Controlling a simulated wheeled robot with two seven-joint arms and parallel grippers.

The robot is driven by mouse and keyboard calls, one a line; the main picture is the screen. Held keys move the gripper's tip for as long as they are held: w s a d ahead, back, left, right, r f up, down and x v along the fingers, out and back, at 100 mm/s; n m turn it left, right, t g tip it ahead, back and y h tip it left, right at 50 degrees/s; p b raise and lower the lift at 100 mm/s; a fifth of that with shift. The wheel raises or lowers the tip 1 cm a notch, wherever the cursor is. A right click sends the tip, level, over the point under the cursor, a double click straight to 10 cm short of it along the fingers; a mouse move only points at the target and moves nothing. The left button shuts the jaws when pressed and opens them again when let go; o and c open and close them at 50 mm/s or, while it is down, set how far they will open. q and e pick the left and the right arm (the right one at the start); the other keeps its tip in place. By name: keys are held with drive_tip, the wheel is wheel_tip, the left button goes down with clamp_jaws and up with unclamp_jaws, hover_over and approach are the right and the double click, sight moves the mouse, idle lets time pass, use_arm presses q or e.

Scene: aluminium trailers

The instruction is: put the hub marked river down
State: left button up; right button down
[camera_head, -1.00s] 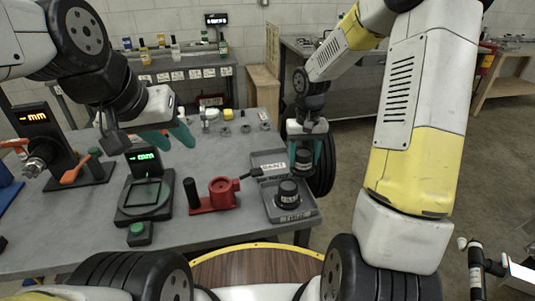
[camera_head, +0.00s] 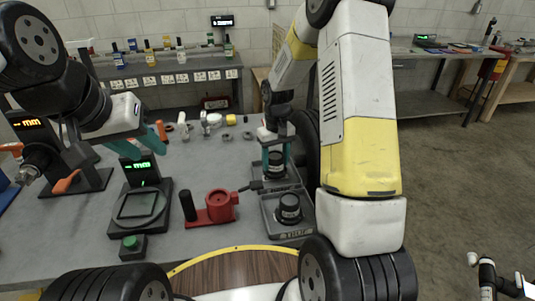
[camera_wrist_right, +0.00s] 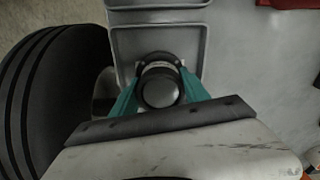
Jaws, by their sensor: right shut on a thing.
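My right gripper (camera_head: 276,158) is shut on a dark round hub (camera_head: 277,159), held upright at the back compartment of a grey tray (camera_head: 263,229). In the right wrist view the hub (camera_wrist_right: 160,86) sits between the teal fingers, in front of the tray's walls (camera_wrist_right: 118,45). I cannot tell whether it touches the tray floor. Its marking is not readable. My left gripper (camera_head: 143,141) is open and empty above the table, behind the square gauge.
A red fixture (camera_head: 219,206) stands just left of the tray. A square gauge with a green display (camera_head: 141,206) is further left. Small metal parts (camera_head: 210,120) lie at the table's back. A dark wheel (camera_wrist_right: 40,100) is beside the gripper in the right wrist view.

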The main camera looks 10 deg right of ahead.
drive_tip(key=shift+f, duration=1)
drive_tip(key=shift+f, duration=0.1)
drive_tip(key=c, duration=0.6)
unclamp_jaws()
drive_tip(key=shift+o, duration=0.2)
